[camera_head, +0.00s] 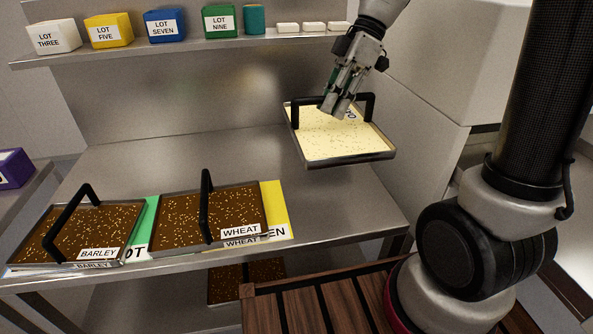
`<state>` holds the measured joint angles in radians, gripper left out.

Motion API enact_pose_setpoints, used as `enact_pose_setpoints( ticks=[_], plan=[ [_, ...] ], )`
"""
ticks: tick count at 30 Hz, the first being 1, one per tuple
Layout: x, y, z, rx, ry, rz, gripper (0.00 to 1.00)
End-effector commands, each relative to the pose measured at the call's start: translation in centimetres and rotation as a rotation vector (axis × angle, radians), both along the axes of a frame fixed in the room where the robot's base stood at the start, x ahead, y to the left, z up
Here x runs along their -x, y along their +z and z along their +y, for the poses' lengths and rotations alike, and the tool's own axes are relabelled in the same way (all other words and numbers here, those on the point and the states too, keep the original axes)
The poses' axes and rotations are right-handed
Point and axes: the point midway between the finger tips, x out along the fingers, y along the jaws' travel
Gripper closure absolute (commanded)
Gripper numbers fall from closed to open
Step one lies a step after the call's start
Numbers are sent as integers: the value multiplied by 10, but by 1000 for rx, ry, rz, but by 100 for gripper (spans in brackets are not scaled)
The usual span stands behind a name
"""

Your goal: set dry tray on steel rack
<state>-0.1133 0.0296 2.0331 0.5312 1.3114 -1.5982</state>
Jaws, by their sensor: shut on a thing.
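A tray of pale, cream-coloured grain (342,140) with a grey rim and a black handle hangs at the right, above the steel rack's surface (240,150). My gripper (338,108) is shut on its handle from above and hides part of the handle and label. The tray looks raised off the steel and slightly tilted. Two trays of brown grain rest on the rack's front: one labelled BARLEY (75,233) at left, one labelled WHEAT (200,216) in the middle. Each has a black arched handle.
Green (147,222) and yellow (275,204) mats lie partly under the brown trays. Coloured LOT boxes (165,25) line the upper shelf. A brown tray (228,280) shows below. A slatted wooden surface (310,302) stands in front. The steel behind the trays is clear.

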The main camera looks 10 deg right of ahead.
Motion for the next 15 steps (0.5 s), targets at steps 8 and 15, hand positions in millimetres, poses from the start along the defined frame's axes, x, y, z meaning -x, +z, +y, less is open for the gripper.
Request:
enact_pose_setpoints(
  ticks=[8,15],
  plan=[
    [1,-70,0,1,-2,8,100],
    [0,-122,0,1,-3,4,100]
  ],
)
